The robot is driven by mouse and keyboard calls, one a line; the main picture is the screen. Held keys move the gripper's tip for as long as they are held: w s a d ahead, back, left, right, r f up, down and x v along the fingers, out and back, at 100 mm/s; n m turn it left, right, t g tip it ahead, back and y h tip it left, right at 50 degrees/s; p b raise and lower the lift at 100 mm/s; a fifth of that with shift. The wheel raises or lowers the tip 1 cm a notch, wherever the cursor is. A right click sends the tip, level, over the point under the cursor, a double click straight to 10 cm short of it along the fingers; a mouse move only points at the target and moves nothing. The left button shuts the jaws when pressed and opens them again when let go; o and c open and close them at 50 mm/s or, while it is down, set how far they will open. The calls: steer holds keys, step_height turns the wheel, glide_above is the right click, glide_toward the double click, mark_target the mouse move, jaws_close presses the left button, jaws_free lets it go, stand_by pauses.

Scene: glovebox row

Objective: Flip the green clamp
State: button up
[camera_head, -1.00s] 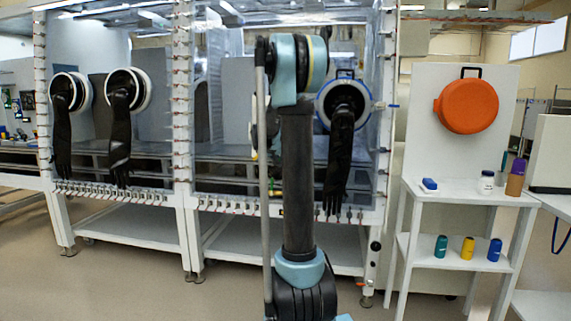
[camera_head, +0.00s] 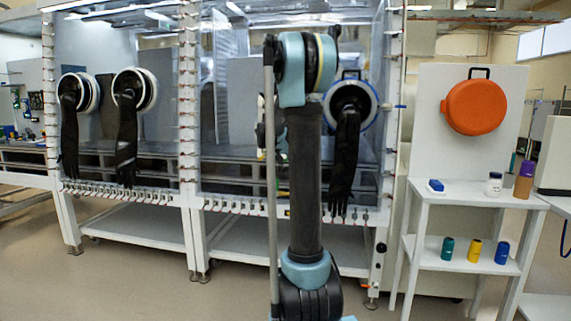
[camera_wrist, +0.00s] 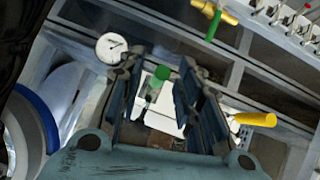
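In the wrist view my gripper (camera_wrist: 162,72) is open, with its two dark blue fingers apart. A green handle end (camera_wrist: 161,75), which looks like the green clamp, shows between the fingers above a white body (camera_wrist: 163,115). I cannot tell whether either finger touches it. A second green handle (camera_wrist: 213,23) hangs from a brass-coloured fitting beyond the right finger. A yellow handle (camera_wrist: 255,119) sticks out to the right. In the head view my own arm hides the gripper, and I cannot make out the green clamp there.
A round gauge (camera_wrist: 112,47) sits beside the left finger. A blue-rimmed port (camera_wrist: 34,115) is at the wrist view's left. In the head view, black gloves (camera_head: 344,155) hang from the glovebox. A white shelf (camera_head: 470,193) with bottles stands right. Floor is clear at lower left.

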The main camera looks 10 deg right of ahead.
steer(key=v, duration=1)
steer(key=shift+s+r, duration=0.2)
steer(key=s+a+f+n+g+y, duration=0.1)
steer(key=s+a+f+g+y, duration=0.1)
steer(key=s+f, duration=0.6)
steer(key=s+a+f+n+g+y, duration=0.2)
steer(key=s+f, duration=0.7)
steer(key=s, duration=1.3)
steer(key=s+a+f+n+g+y, duration=0.1)
steer(key=s+a+f, duration=0.3)
steer(key=s+f, duration=0.5)
steer(key=s+g+y, duration=0.1)
steer(key=s, duration=0.6)
steer(key=shift+a+f+n, duration=0.25)
steer(key=shift+a+n, duration=0.05)
steer(key=shift+w+f, duration=0.2)
steer(key=shift+w, duration=0.2)
